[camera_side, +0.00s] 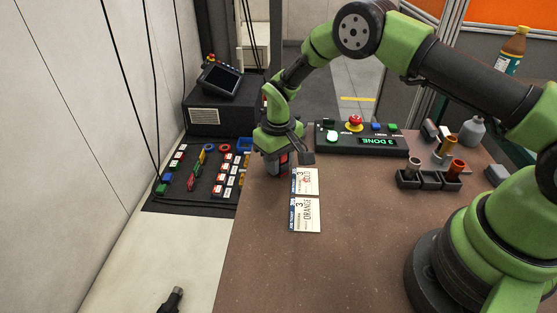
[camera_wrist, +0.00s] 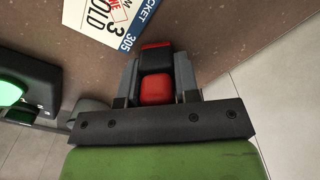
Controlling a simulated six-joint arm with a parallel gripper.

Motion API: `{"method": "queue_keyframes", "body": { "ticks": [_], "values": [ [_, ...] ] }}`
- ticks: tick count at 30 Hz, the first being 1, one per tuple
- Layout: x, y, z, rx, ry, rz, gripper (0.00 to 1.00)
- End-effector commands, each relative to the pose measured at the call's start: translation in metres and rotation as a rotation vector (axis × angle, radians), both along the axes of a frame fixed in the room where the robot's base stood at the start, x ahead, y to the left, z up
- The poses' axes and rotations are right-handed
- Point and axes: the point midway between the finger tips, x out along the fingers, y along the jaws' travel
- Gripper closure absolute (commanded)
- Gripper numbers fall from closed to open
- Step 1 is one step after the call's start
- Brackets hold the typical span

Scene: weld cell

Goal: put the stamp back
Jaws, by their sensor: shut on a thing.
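My gripper (camera_side: 277,170) is shut on the stamp, above the table's left edge, just left of the upper ticket. In the wrist view the stamp (camera_wrist: 156,88) shows as a red and black block between the two fingers of my gripper (camera_wrist: 157,75). In the side view only a bit of the stamp's red (camera_side: 284,158) shows; the fingers hide most of it. The upper ticket (camera_side: 306,181) bears a red mark. A lower ticket (camera_side: 305,215) reads ORANGE. I cannot make out the stamp's resting place.
A control box (camera_side: 365,143) with a red button and a display reading "3 DONE" stands behind the tickets. A black tray (camera_side: 428,182) with copper-coloured cups is at right. A dark panel (camera_side: 160,200) with coloured parts lies left. The table's front (camera_side: 320,275) is clear.

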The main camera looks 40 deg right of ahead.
Motion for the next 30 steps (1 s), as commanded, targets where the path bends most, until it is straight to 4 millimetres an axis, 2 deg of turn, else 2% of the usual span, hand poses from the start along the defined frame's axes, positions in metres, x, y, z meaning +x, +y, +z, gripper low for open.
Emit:
{"method": "queue_keyframes", "body": {
  "ticks": [1, 2, 5, 13, 17, 30],
  "values": [
    [0.000, 0.000, -0.002, 0.000, 0.001, 0.000, 0.86],
    [0.000, 0.000, -0.003, 0.000, 0.001, 0.000, 0.68],
    [0.000, 0.000, -0.002, 0.000, 0.001, 0.000, 0.45],
    [0.000, 0.000, -0.001, 0.000, 0.000, 0.000, 0.45],
    [0.001, 0.000, 0.009, 0.000, -0.002, -0.001, 0.45],
    [0.001, 0.000, 0.098, 0.001, -0.004, 0.000, 0.45]
  ]
}}
